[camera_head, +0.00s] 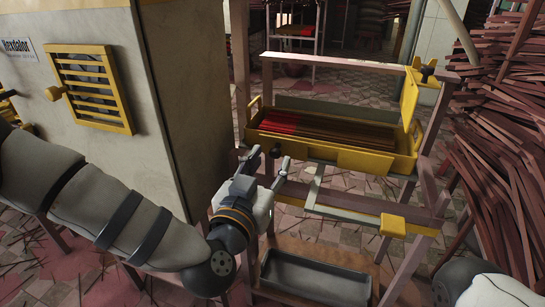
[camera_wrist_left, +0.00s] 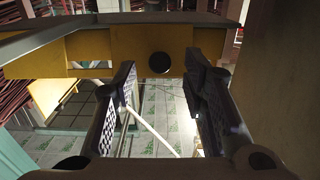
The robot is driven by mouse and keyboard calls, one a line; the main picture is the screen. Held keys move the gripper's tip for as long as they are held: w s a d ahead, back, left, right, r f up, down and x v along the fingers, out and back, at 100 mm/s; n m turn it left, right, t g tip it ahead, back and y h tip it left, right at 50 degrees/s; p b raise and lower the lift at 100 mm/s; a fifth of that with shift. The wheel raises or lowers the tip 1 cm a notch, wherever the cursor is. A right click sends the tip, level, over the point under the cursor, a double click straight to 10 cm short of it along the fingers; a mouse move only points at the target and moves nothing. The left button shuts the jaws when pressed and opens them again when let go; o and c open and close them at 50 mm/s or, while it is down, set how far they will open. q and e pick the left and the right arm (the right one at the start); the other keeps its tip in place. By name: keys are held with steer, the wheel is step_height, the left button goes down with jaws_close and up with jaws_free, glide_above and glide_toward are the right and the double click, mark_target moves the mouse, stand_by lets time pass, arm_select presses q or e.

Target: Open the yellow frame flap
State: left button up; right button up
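A yellow frame (camera_head: 350,158) with a long tray of red and brown incense sticks (camera_head: 320,128) rests on a wooden stand. Its front has a round black knob (camera_head: 276,150) near the left end. A yellow panel (camera_head: 409,98) stands upright at its right end. My left gripper (camera_head: 266,166) is in front of the knob, open and empty. In the left wrist view the fingers (camera_wrist_left: 160,105) are spread, with the black knob (camera_wrist_left: 160,62) on the yellow face (camera_wrist_left: 95,45) ahead between them. Contact is not visible. My right gripper is out of view.
A pale cabinet with a yellow louvred grille (camera_head: 90,85) stands at left. A grey bin (camera_head: 315,278) sits low in the stand. A yellow block (camera_head: 392,225) is on the stand's front rail. Stacked sticks (camera_head: 495,140) crowd the right side.

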arm_select(q)
steer(key=shift+x, duration=1.3)
jaws_close()
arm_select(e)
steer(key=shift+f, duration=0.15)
